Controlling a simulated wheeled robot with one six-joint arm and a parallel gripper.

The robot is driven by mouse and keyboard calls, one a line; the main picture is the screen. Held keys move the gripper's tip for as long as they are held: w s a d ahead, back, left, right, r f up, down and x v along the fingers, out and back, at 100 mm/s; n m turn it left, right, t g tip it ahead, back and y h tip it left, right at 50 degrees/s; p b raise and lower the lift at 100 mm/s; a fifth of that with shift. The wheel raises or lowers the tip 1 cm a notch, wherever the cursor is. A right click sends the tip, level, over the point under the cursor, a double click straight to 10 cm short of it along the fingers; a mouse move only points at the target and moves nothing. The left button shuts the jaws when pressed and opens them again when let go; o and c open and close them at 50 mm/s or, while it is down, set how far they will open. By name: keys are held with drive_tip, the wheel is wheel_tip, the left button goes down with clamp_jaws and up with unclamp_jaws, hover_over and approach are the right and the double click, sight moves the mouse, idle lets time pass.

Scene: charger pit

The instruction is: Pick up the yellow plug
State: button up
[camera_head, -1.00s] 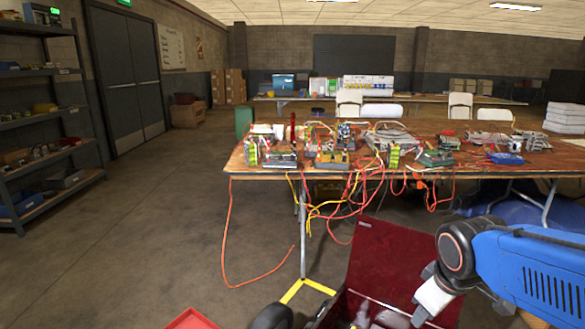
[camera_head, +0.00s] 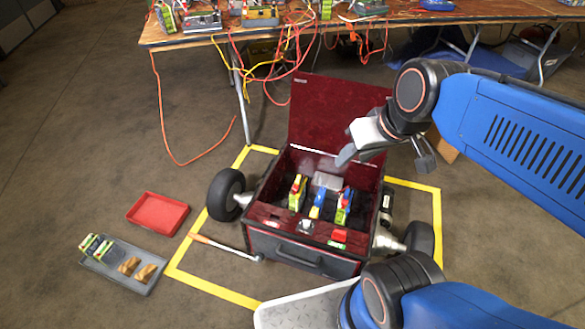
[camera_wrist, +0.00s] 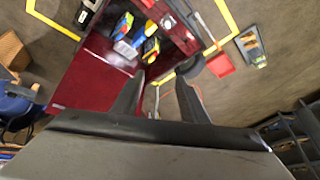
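An open case with a dark red lining (camera_head: 340,110) stands on the floor. It holds two mostly yellow-green upright pieces with red tops, one on the left (camera_head: 297,192) and one on the right (camera_head: 344,206), with a blue piece (camera_head: 318,204) between them. I cannot tell for sure which piece is the yellow plug. In the wrist view a yellow and black piece (camera_wrist: 151,48) and a green-yellow piece (camera_wrist: 123,25) stand in the case. My gripper (camera_head: 385,158) is open and empty, above the case near its raised lid; its spread fingers (camera_wrist: 160,98) show in the wrist view.
Yellow tape (camera_head: 205,284) frames the case, with a black wheel (camera_head: 226,193) at its left. A red tray (camera_head: 158,213), a grey tray (camera_head: 120,263) with small parts and a wooden-handled tool (camera_head: 220,245) lie left. A cluttered table (camera_head: 200,35) with hanging cables stands behind.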

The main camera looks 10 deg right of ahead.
drive_tip(key=w+a+r+t+y, duration=0.1)
drive_tip(key=w+a+y, duration=0.1)
drive_tip(key=w+a, duration=0.4)
drive_tip(key=w+a+r+t+y, duration=0.1)
drive_tip(key=w+a+y, duration=0.15)
drive_tip(key=w, duration=0.55)
drive_tip(key=m+g+h, duration=0.2)
drive_tip(key=m+h, duration=0.5)
hover_over(298, 179)
drive_tip(key=a, duration=0.3)
wheel_tip(298, 179, down, 24)
drive_tip(key=f, duration=0.6)
drive_tip(key=d+f+g, duration=0.1)
drive_tip(key=f, duration=0.4)
drive_tip(key=f+g, duration=0.1)
drive_tip(key=f, duration=0.5)
drive_tip(key=shift+s+d+f+h, duration=0.3)
drive_tip(key=shift+s+d+h, duration=0.05)
drive_tip(key=shift+w+d+f+g, duration=0.15)
drive_tip(key=shift+d+f, duration=0.1)
drive_tip(key=shift+f, duration=0.55)
drive_tip(key=shift+w+d+f+g, duration=0.15)
drive_tip(key=shift+d+f, duration=0.1)
drive_tip(key=shift+f, duration=0.55)
drive_tip(key=shift+x, duration=1.05)
